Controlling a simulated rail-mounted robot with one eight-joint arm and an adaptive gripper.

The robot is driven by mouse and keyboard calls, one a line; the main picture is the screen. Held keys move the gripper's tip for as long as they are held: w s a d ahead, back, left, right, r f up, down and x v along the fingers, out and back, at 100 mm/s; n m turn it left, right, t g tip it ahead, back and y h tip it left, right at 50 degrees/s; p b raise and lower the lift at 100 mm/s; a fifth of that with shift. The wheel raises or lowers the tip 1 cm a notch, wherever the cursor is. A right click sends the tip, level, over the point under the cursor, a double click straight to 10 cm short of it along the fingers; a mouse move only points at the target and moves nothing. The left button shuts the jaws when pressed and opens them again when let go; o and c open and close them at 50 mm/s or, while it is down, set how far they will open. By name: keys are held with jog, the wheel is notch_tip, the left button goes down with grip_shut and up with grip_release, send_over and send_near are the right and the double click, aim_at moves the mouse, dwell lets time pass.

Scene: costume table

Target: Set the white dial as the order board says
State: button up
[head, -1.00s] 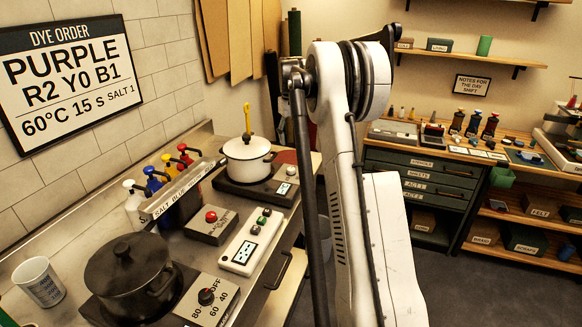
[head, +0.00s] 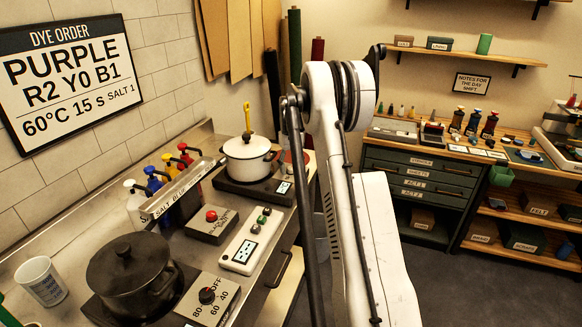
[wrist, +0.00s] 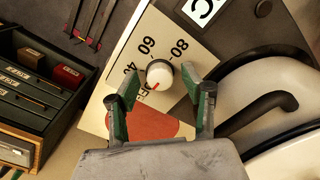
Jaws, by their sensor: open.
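The white dial (wrist: 159,73) shows in the wrist view on a cream panel (wrist: 115,72) marked 40, 60, 80 and a partly hidden OFF. Its red pointer line is turned toward the OFF lettering, away from 60. My gripper (wrist: 160,86) is open, with one green-padded finger on each side of the dial; I cannot tell whether either touches it. In the head view the gripper and this dial are not visible. The order board (head: 70,80) reads PURPLE, R2 Y0 B1, 60°C, 15 s, SALT 1.
A white pot (head: 247,160) stands on a dark hotplate at the counter's back. Nearer are a dark pot (head: 130,275) and a separate black dial (head: 207,295). In the wrist view, a white curved body with a black handle (wrist: 262,110) lies close to the right finger.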

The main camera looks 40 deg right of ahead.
grip_shut()
